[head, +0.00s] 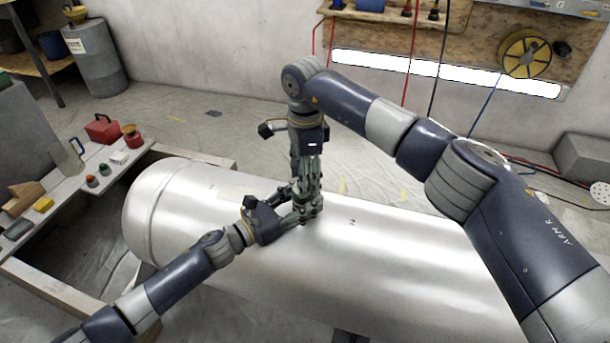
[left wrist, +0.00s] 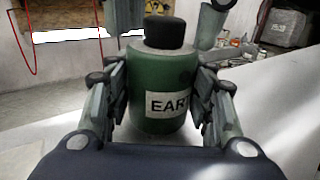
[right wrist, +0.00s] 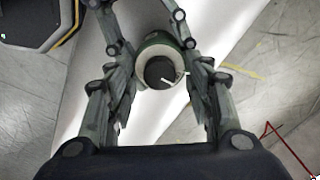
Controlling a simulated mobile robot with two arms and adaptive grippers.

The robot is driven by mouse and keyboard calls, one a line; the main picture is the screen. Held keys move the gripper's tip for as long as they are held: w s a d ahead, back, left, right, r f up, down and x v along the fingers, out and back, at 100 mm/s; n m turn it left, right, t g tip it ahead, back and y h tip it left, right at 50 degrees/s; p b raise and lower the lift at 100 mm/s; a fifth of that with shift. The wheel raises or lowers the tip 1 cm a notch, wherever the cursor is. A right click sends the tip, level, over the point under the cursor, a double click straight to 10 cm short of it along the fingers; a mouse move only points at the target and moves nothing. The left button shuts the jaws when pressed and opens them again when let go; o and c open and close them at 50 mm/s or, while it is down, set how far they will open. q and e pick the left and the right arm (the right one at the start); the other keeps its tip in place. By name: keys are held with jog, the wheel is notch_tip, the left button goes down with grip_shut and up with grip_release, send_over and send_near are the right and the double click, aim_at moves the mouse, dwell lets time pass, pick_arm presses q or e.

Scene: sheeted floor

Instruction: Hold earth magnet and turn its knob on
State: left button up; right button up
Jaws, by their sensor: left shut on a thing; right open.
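The earth magnet (left wrist: 160,85) is a green cylinder with a white label reading "EAR" and a black knob (left wrist: 164,32) on top. It stands upright on the silver tank; in the head view the grippers mostly hide it. My left gripper (head: 298,208) is shut around its sides, one finger on each side in the left wrist view (left wrist: 163,105). My right gripper (head: 308,205) points down from above, open. In the right wrist view (right wrist: 160,75) its fingers are apart on either side of the magnet's top. The knob shows there with a white mark (right wrist: 160,70).
The magnet stands on the large silver tank (head: 180,215), lying on its side. A bench at left (head: 75,190) holds a red box (head: 102,129), a jug (head: 68,157) and small items. Sheeted floor lies behind the tank. A yellow cable reel (head: 524,55) hangs on the back wall.

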jog(key=shift+c, duration=0.3)
jog(key=c, duration=1)
jog(key=shift+m, duration=0.4)
jog(key=m, duration=0.8)
jog(key=shift+m, duration=0.3)
jog(key=m, duration=0.4)
jog(key=shift+m, duration=2.1)
